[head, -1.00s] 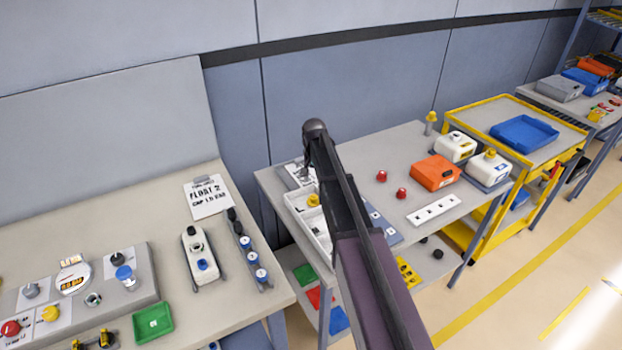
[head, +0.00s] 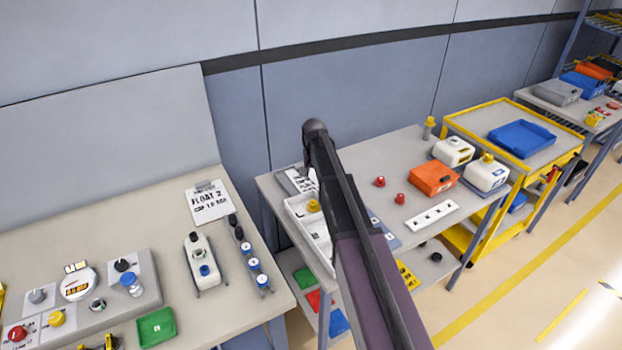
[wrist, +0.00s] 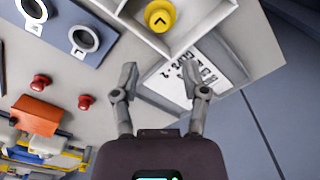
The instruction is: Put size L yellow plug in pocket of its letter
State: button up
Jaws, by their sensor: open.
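A yellow plug (wrist: 160,15) with a dark mark on top sits in a compartment of a white divided tray (wrist: 205,12) in the wrist view. I cannot read a size letter on it. A yellow plug also shows in a white tray in the head view (head: 313,206), partly behind my arm. A blue-grey board (wrist: 62,28) with grey rings lies left of the tray; no pocket letters are readable. My gripper is not distinguishable in the head view.
Red knobs (head: 380,181), an orange container (head: 433,178), white jugs (head: 486,173) and a white strip (head: 432,214) stand on the same table. A left bench holds a white pump-like unit (head: 203,262) and a green tray (head: 156,327). A yellow cart (head: 480,108) stands at right.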

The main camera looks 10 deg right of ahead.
jog(key=s+a+n, duration=0.1)
jog(key=s+n, duration=0.4)
jog(key=s, duration=2.4)
jog(key=shift+w, duration=0.1)
